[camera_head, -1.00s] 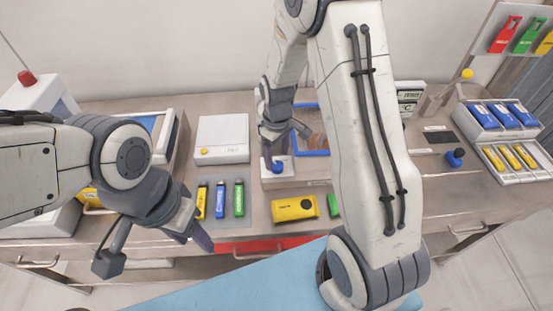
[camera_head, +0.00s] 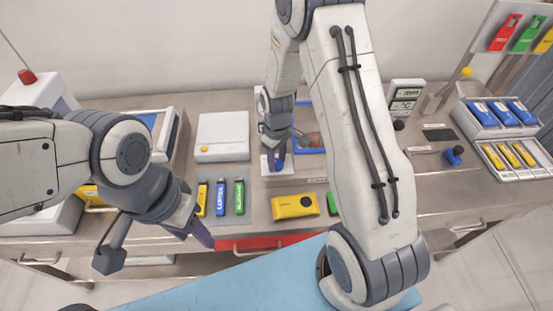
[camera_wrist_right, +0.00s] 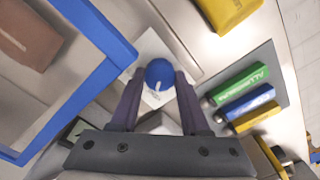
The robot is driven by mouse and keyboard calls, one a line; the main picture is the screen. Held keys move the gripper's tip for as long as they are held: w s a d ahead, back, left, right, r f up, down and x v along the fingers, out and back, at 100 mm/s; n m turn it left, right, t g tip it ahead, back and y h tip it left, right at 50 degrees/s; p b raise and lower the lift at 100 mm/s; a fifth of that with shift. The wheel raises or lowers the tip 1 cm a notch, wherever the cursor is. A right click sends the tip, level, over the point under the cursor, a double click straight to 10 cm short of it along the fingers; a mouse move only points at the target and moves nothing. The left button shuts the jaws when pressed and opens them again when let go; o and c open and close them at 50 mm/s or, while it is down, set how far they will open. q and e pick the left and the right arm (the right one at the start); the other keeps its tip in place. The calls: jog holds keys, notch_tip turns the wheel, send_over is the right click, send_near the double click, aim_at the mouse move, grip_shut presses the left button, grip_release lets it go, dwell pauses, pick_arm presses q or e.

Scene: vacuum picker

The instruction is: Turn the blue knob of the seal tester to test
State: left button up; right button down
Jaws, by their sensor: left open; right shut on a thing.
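The blue knob (camera_wrist_right: 160,73) sits on a small white plate (camera_wrist_right: 150,47) of the seal tester, with a pale mark on its top. My right gripper (camera_wrist_right: 159,82) is shut on the knob, one finger on each side. In the head view the right gripper (camera_head: 275,163) reaches down onto the tester's white plate (camera_head: 268,172), and its fingers hide most of the knob. The tester's blue frame (camera_wrist_right: 95,88) is beside the knob. The setting the knob points to cannot be read. My left gripper (camera_head: 198,228) is open and empty above the bench's front edge.
A yellow block (camera_head: 295,206) lies in front of the tester. Yellow, blue and green sticks (camera_head: 221,198) lie on a grey mat to the left. A white box (camera_head: 223,132) stands behind them. Racks of blue and yellow packs (camera_head: 505,115) stand at the right.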

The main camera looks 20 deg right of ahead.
aim_at(277, 162)
jog(key=shift+m, duration=0.3)
jog(key=m, duration=0.6)
jog(key=shift+m, duration=0.3)
jog(key=m, duration=0.6)
jog(key=shift+w+m+b, duration=0.1)
jog(key=shift+m+b, duration=0.2)
jog(key=shift+b, duration=0.05)
jog(key=shift+r, duration=0.1)
jog(key=shift+c, duration=1.9)
grip_release()
notch_tip(277, 162, up, 10)
jog(key=b, duration=0.1)
jog(key=shift+r+b, duration=0.2)
jog(key=shift+b, duration=0.1)
